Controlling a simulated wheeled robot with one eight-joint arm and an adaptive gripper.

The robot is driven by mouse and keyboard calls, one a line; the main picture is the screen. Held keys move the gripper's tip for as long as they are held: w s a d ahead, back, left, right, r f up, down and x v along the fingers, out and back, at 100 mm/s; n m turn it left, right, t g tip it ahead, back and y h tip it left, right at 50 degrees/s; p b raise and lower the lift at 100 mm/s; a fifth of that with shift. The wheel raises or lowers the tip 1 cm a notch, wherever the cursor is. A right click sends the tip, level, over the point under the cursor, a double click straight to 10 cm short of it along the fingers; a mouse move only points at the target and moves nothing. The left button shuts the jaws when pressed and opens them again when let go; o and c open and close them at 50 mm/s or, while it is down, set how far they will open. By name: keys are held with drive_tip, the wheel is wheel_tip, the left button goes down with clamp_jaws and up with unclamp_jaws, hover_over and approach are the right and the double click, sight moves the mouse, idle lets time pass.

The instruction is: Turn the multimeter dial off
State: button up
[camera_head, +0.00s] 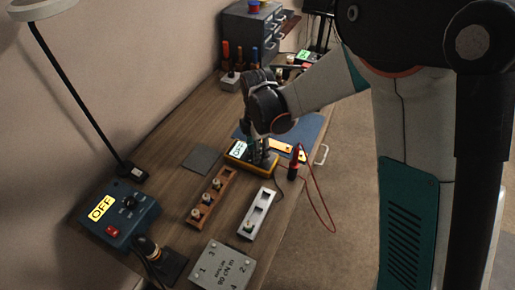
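The multimeter (235,161) is a yellow-edged device lying on the bench, near the middle of the view. Its small lit screen (239,148) shows dark characters too small to read with certainty. My gripper (262,160) points down from my arm over the right part of the multimeter. Its fingertips are at or just above the face, and I cannot tell whether they touch it. The dial is hidden behind the gripper. I cannot tell whether the fingers are open or shut on the dial.
A red probe (293,163) with a looping red lead is right of the multimeter. A blue mat (312,124) lies behind. A blue station (120,214) reading OFF, a wooden strip (217,190), a pale strip (260,209) and a grey box (222,266) are in front.

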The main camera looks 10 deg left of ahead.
drive_tip(key=shift+r, duration=0.1)
wheel_tip(320, 180, up, 12)
idle(0.7)
idle(0.3)
